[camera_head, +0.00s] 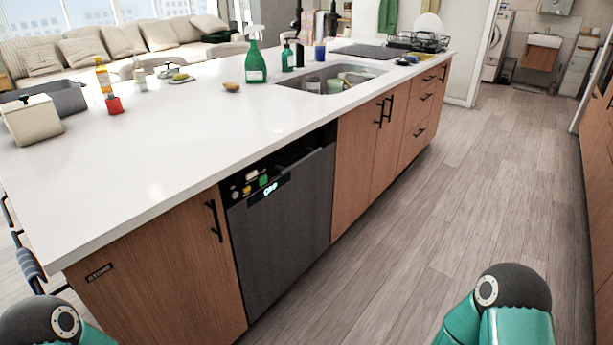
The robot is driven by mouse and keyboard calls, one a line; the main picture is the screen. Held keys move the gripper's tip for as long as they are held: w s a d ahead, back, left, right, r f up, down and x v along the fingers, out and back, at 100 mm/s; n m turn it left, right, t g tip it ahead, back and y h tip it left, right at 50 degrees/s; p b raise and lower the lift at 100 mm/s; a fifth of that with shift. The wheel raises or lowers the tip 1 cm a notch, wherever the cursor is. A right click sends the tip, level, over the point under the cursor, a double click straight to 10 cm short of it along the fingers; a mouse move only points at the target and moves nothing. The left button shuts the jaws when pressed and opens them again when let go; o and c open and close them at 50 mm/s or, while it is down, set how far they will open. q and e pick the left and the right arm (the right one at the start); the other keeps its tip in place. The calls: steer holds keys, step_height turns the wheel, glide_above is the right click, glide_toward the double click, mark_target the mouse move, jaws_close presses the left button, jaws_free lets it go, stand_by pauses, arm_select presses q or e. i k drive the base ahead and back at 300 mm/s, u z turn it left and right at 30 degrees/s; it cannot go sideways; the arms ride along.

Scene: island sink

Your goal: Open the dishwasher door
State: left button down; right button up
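The dishwasher (285,230) is built into the island front, below the white counter. Its dark grey door looks shut and upright. A lit display and several small coloured items or stickers show near its top left corner, and a dark recess runs along its top edge. Parts of my two arms show at the bottom left and bottom right corners, in green and dark grey. Neither gripper shows, and both arm parts are apart from the dishwasher.
A wooden cabinet with a black handle (214,221) stands left of the dishwasher, and more cabinets (360,155) stand right of it. The counter (160,135) carries a green spray bottle (255,62) and a sink (328,80). The wooden floor (420,230) in front is clear.

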mark_target(275, 239)
steer(key=z, duration=1)
steer(key=i, duration=1.6)
steer(key=u, duration=1.75)
steer(key=k, duration=0.9)
steer(key=u, duration=0.15)
steer(key=i, duration=0.3)
steer(key=u, duration=0.05)
